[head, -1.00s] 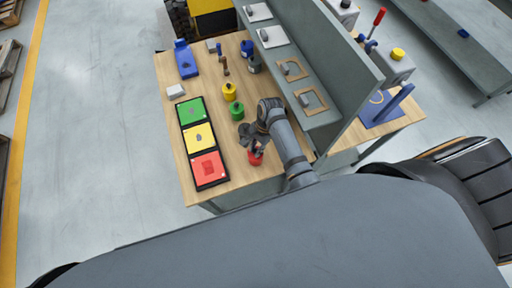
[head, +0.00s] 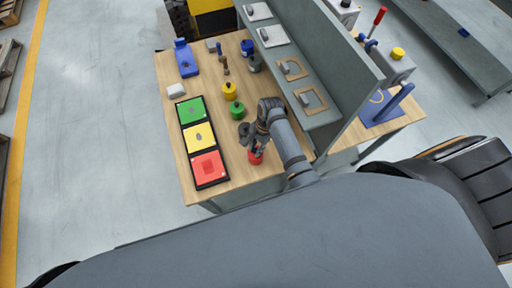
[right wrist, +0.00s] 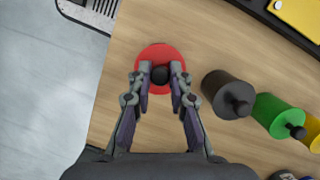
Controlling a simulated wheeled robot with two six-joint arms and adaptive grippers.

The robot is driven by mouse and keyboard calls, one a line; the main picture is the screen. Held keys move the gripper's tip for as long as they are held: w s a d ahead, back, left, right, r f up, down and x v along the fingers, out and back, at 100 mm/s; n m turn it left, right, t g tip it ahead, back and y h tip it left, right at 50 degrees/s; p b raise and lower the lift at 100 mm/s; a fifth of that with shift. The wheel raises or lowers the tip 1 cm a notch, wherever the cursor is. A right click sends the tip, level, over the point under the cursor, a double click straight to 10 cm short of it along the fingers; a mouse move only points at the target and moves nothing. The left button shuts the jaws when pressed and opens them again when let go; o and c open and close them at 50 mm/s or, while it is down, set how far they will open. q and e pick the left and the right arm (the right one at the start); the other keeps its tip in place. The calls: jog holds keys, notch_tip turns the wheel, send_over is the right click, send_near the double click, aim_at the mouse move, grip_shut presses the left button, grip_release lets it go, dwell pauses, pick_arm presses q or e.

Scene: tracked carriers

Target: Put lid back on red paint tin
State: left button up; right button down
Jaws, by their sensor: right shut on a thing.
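The red paint tin (head: 255,159) stands on the wooden bench near its front edge, below my right gripper (head: 256,148). In the right wrist view a round red top (right wrist: 151,55) with a black knob (right wrist: 160,75) lies between the fingertips. My right gripper (right wrist: 160,83) is shut on this knob, the knob of the red lid. From above, the lid covers the tin, so I cannot tell whether it is seated or held just over the rim. My left gripper is not in view.
A green tin (head: 237,111) and a yellow tin (head: 229,91) stand farther back. A dark tin (right wrist: 226,94) is close beside the red one. A tray with green, yellow and red panels (head: 184,135) lies to the left. A grey shelf unit (head: 345,75) bounds the right.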

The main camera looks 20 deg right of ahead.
jog(key=shift+f, duration=0.1)
dwell(0.7)
jog(key=c, duration=1.2)
grip_release()
jog(key=shift+o, duration=0.6)
jog(key=o, duration=0.4)
jog(key=shift+r, duration=3.55)
grip_shut()
